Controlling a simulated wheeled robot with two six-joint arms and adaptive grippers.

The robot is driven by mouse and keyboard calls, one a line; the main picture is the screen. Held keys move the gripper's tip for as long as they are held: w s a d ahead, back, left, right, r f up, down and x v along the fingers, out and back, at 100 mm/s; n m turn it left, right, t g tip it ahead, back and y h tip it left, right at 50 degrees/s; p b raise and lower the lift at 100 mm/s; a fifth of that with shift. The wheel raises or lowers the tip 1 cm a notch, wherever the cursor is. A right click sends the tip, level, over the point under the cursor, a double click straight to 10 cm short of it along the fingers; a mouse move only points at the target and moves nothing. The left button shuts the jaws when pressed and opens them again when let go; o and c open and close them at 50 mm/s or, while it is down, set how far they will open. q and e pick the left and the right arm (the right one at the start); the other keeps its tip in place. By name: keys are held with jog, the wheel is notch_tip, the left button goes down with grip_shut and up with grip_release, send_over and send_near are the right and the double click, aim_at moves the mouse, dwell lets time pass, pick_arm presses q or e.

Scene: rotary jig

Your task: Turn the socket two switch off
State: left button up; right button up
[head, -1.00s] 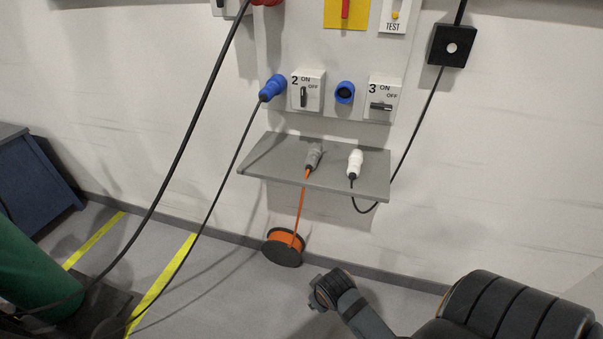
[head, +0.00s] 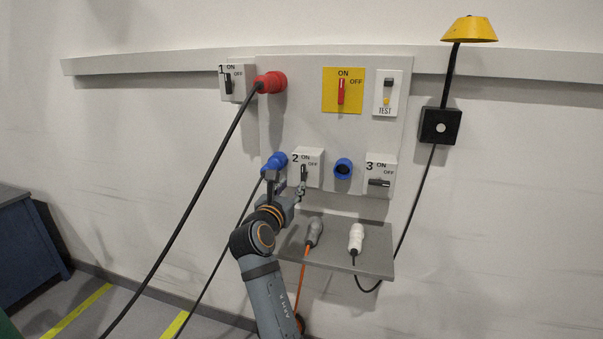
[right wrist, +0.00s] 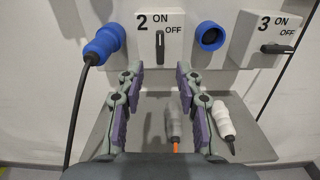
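The socket two switch is a white box (head: 314,160) labelled 2 on the wall panel, with ON at the top and OFF at the right. Its dark handle (head: 303,173) stands upright, at ON. The handle also shows upright in the right wrist view (right wrist: 160,45). My right gripper (head: 287,184) is just below and in front of this switch. In the right wrist view my right gripper (right wrist: 159,70) is open and empty, its fingertips spread either side of the handle's line and below it. Contact is not visible. My left gripper is not in view.
A blue plug (head: 275,162) with a black cable sits left of switch two. An empty blue socket (head: 343,168) and switch three (head: 381,172), handle level, are to the right. A grey shelf (head: 376,262) below carries grey and white connectors.

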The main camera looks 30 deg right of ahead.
aim_at(303, 170)
jog(key=x, duration=0.3)
jog(key=p+x, duration=0.1)
jog(key=x, duration=0.3)
jog(key=r+p+x, duration=0.1)
jog(key=x, duration=0.2)
jog(key=shift+w+d+f, duration=0.1)
jog(key=shift+w+d, duration=0.1)
grip_shut()
